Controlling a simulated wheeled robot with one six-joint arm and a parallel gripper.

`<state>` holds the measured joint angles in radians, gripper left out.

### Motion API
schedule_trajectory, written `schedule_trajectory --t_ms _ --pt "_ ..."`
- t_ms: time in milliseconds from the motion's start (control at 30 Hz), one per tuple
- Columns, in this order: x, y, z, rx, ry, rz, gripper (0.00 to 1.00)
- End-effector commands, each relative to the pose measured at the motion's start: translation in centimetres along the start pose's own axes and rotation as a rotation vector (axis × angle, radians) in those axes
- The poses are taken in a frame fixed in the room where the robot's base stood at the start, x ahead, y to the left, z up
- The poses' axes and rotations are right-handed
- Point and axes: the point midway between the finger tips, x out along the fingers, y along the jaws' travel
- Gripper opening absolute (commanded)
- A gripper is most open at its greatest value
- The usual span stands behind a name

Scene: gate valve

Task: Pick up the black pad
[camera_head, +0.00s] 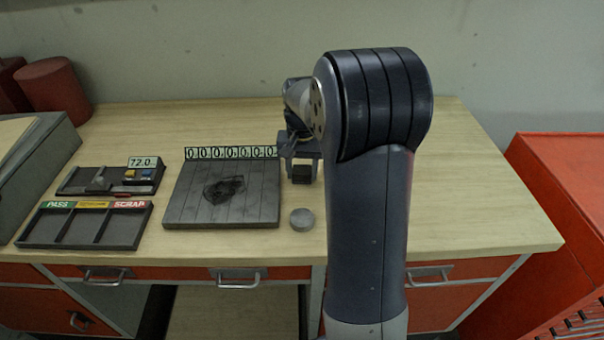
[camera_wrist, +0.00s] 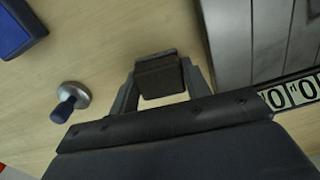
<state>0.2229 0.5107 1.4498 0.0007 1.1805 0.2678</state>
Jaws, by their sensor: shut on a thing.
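The black pad (camera_head: 302,174) is a small dark block at the right of the grey slatted board. It also shows in the wrist view (camera_wrist: 160,78), between the two fingers of my gripper (camera_wrist: 160,88). My gripper (camera_head: 301,168) is shut on the pad, with a finger at each side of it. I cannot tell whether the pad touches the table. My arm hides the table to the right of the gripper in the head view.
A grey board (camera_head: 190,210) with a dark stain and a number strip (camera_head: 232,153) lies left of the gripper. A grey disc (camera_head: 302,219) sits in front. A blue-knobbed piece (camera_wrist: 70,102) and a blue block (camera_wrist: 18,28) show in the wrist view. A sorting tray (camera_head: 84,246) stands farther left.

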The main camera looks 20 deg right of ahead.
Motion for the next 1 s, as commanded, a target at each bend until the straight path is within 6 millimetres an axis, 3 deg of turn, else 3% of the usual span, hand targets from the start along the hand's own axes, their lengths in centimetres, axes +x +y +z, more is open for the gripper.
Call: schedule_trajectory --t_ms 100,367,467,800,1000 --pt "0.0 0.0 0.0 0.0 0.0 0.0 0.22" --pt "-0.4 0.0 -0.1 0.0 0.002 -0.001 0.22" --pt "-1.6 0.0 -0.1 0.0 0.004 -0.001 0.22" --pt "-8.2 0.0 -0.1 0.001 0.003 0.0 0.22" --pt "-9.9 0.0 0.0 0.001 0.001 0.001 0.22"
